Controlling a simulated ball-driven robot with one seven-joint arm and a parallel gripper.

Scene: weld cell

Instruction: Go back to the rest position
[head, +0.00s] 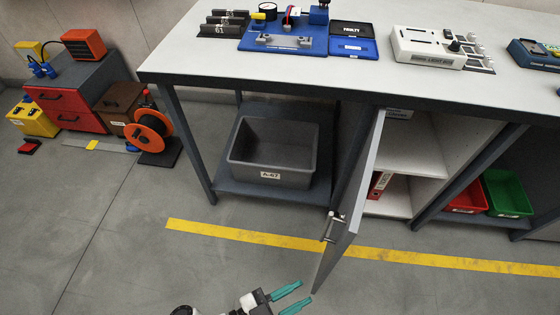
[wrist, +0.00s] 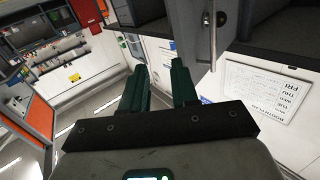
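My gripper (head: 292,298) shows at the bottom of the head view, with two green fingers spread apart and nothing between them. In the wrist view my gripper (wrist: 163,85) also has a gap between its fingers and holds nothing. It is low over the floor, in front of the open cabinet door (head: 350,212) and apart from it in the head view. The door's handle (head: 331,226) also shows in the wrist view (wrist: 221,18). Most of my arm is out of the head view.
The workbench (head: 270,76) spans the back, with a grey bin (head: 270,165) on its lower shelf. The door juts out over the yellow floor line (head: 240,235). An orange cable reel (head: 150,134) stands left. The floor at front left is clear.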

